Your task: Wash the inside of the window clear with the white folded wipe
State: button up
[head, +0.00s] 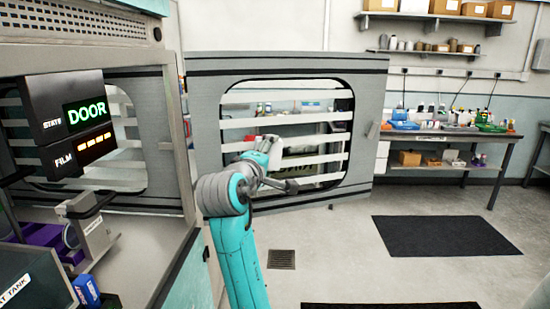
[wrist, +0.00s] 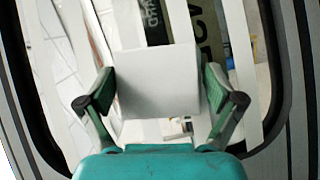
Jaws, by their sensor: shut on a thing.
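The window (head: 285,135) is a rounded pane in a grey door (head: 208,130) that stands open. Several pale horizontal bands cross the pane, with clear strips between them; they run lengthwise in the wrist view. My gripper (head: 284,184) is in front of the lower middle of the pane. In the wrist view my gripper (wrist: 160,92) is shut on the white folded wipe (wrist: 158,80), a flat square between its two fingers. The wipe faces the pane; I cannot tell whether it touches.
A display panel (head: 85,115) at left reads DOOR, with several orange bars beside FILM. A bench (head: 440,135) with bottles stands at the back right. Dark mats (head: 445,250) lie on the otherwise open floor. The window's dark frame (wrist: 278,70) borders the pane.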

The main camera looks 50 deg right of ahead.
jog(key=shift+w+a, duration=1.4)
jog(key=shift+a, duration=0.05)
jog(key=shift+c, duration=0.4)
jog(key=shift+f, duration=0.1)
jog(key=shift+s+a, duration=2)
jog(key=shift+s, duration=0.25)
jog(key=shift+a, duration=0.1)
jog(key=shift+s+a, duration=0.95)
jog(key=shift+s, duration=0.1)
